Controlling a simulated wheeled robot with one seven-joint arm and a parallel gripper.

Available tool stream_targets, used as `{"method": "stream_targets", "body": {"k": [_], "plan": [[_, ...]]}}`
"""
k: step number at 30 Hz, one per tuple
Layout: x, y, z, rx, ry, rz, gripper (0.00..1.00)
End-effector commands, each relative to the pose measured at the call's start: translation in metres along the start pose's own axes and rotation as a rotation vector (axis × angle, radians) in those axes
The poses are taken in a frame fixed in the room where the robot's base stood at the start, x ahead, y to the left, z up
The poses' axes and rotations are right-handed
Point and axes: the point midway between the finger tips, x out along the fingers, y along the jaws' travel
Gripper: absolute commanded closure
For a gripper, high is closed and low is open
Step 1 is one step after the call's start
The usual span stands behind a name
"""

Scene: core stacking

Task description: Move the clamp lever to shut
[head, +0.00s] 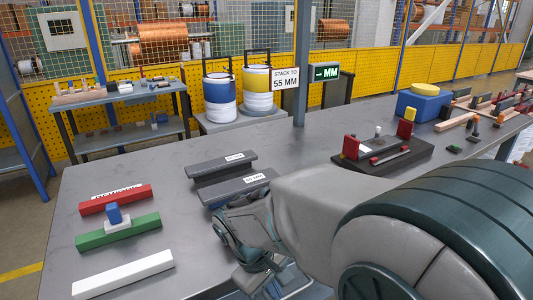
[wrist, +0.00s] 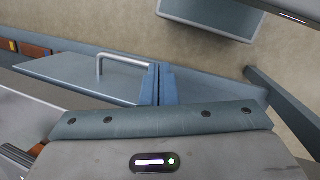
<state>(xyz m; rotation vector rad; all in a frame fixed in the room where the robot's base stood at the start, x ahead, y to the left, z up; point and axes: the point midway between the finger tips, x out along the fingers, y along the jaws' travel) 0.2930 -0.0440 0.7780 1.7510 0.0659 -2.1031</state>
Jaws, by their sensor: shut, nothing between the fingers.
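A dark fixture base (head: 410,158) sits on the right part of the bench in the head view. It carries a red block with a pale face (head: 351,147), a red upright piece (head: 404,130), a small light knob on a post (head: 378,131) and a low bar with red on it (head: 390,155). I cannot tell for sure which of these is the clamp lever, or its position. My gripper (wrist: 158,84) is shut and empty in the wrist view. In the head view it is at the bench's front edge, well left of and nearer than the fixture, partly hidden by my arm.
Two dark labelled bars (head: 222,165) lie mid-bench. Red (head: 115,200), green (head: 118,232) and white (head: 123,275) bars lie at left. A post with a "STACK TO 55 MM" sign (head: 285,78) stands behind. The wrist view shows a drawer-like panel with a handle (wrist: 113,58) and floor.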

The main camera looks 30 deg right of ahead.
Motion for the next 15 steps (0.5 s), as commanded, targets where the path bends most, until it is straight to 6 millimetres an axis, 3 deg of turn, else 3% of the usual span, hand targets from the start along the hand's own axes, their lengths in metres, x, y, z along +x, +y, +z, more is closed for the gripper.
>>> {"method": "stream_targets", "body": {"k": [1,7,12,15], "plan": [[-0.018,0.015,0.005,-0.086,-0.083,0.056,1.00],[-0.048,0.071,0.004,-0.439,-0.387,0.310,1.00],[-0.080,0.110,-0.019,-0.723,-0.611,0.531,1.00],[-0.096,0.124,-0.036,-0.852,-0.708,0.640,1.00]]}}
